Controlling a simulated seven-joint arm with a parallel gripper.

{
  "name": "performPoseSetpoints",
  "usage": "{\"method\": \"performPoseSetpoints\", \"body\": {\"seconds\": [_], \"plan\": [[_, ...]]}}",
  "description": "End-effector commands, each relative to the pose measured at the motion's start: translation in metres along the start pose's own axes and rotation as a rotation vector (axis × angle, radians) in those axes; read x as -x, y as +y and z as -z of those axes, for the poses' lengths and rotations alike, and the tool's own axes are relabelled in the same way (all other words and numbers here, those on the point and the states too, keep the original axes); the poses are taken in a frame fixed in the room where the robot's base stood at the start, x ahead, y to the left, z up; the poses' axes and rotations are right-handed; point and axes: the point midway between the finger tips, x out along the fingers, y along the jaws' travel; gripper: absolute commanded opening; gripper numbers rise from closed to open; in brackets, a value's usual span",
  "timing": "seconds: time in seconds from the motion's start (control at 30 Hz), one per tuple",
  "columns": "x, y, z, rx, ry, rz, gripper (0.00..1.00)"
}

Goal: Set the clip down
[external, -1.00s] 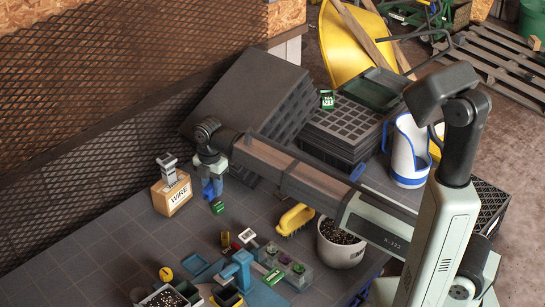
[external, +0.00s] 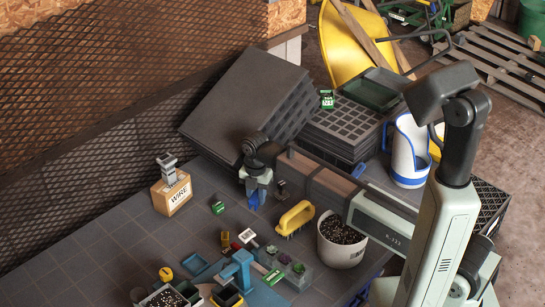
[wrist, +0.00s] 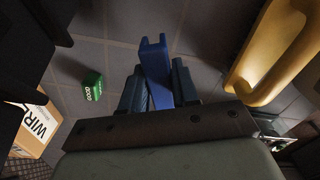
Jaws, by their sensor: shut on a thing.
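The clip is a blue, channel-shaped piece (wrist: 154,62) held between the two dark fingers of my gripper (wrist: 158,88) in the wrist view. Its forked end points away from my gripper, over the grey tiled bench. In the external view my gripper (external: 257,188) points down, left of the yellow-handled brush. A bit of blue shows at its lower end, where clip and fingers are hard to tell apart. I cannot tell whether the clip touches the bench (external: 150,245).
A green packet (external: 217,208) lies left of my gripper. The yellow-handled brush (external: 295,218) and soil-filled pot (external: 342,241) are to its right. The WIRE box (external: 172,192) stands farther left. Stacked black trays (external: 245,95) rise behind. Bare bench lies between box and packet.

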Motion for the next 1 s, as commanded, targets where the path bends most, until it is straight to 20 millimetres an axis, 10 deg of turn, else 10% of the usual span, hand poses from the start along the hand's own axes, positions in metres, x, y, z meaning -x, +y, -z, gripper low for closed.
{"method": "performPoseSetpoints", "body": {"seconds": [0.9, 0.93, 1.0], "plan": [[-0.05, 0.0, 0.0, -0.001, 0.0, 0.0, 0.01], [-0.05, 0.0, 0.0, -0.001, 0.0, 0.0, 0.3], [-0.05, 0.0, 0.0, -0.001, 0.0, 0.0, 0.37]]}}
